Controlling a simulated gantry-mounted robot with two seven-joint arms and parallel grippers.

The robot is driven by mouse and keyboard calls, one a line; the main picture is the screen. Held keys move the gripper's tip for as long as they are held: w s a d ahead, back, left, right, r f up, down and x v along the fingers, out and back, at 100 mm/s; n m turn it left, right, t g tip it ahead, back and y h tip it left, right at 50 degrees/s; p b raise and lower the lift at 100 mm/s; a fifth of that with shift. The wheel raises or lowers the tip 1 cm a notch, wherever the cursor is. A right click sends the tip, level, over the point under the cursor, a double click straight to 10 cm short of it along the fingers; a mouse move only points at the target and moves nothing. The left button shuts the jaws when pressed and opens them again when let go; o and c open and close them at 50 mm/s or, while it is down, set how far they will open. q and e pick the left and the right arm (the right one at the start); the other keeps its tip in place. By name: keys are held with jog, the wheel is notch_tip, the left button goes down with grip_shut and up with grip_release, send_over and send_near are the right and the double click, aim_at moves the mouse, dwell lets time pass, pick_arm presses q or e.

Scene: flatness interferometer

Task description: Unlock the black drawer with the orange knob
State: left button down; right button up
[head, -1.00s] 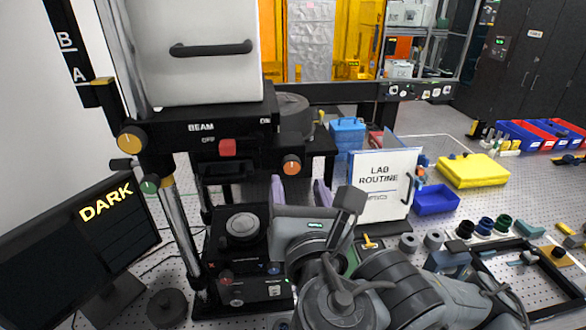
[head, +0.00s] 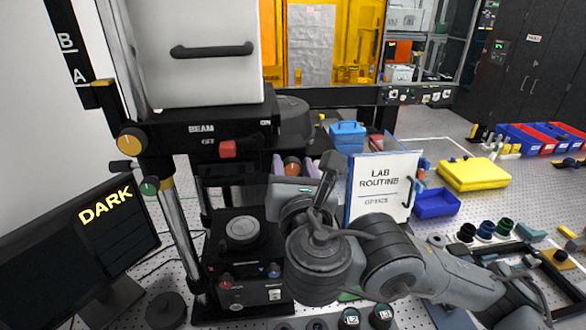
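The orange knob (head: 292,167) sits at the right end of the black drawer front (head: 255,166), under the white housing with the dark handle. My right gripper (head: 292,168) comes up from below, its two pale purple fingers on either side of the knob. The fingers stand apart; whether they touch the knob I cannot tell. My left gripper is not in view.
A screen reading DARK (head: 105,207) stands at the left. A white LAB ROUTINE board (head: 381,185) stands close right of my gripper. A black stage unit (head: 242,258) is below.

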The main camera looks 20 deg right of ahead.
jog(key=c, duration=0.7)
